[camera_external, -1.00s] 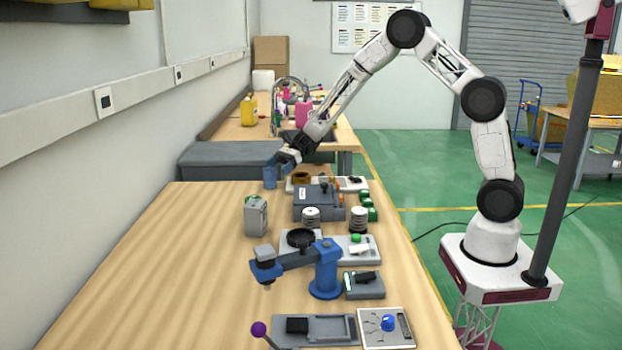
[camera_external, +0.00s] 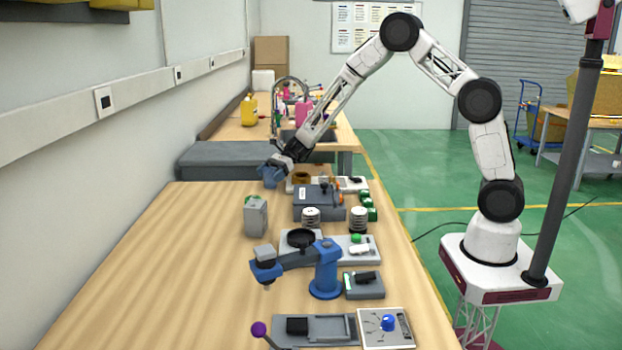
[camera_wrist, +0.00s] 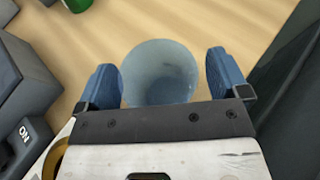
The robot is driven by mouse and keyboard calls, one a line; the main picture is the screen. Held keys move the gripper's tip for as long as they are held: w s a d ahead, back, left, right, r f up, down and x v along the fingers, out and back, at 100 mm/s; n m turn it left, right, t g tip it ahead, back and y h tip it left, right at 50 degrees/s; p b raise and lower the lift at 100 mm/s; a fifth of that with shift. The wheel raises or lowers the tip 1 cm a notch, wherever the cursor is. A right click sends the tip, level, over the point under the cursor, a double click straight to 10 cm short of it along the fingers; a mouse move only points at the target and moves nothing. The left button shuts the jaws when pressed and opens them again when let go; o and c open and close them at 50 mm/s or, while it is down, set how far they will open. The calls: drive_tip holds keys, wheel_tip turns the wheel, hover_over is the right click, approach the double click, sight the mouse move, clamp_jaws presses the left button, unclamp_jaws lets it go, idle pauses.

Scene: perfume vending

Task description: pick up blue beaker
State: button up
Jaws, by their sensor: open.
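The blue beaker (camera_external: 269,183) stands near the far left end of the front wooden table in the external view. In the wrist view the translucent blue-grey beaker (camera_wrist: 160,73) lies between the two blue fingers of my gripper (camera_wrist: 168,82). The fingers are apart, with the left one near or touching the beaker's rim and a small gap at the right. In the external view my gripper (camera_external: 274,164) is at the beaker's top and partly covers it.
A grey device with an ON label (camera_wrist: 28,125) is at the wrist view's left; a dark surface fills its right edge. In the external view a grey box (camera_external: 256,216), a dark grey machine (camera_external: 318,202) and a blue arm-shaped stand (camera_external: 325,268) are nearer. The table's left side is clear.

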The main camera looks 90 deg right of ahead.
drive_tip(key=c, duration=1)
drive_tip(key=shift+r, duration=0.1)
drive_tip(key=shift+r, duration=4.95)
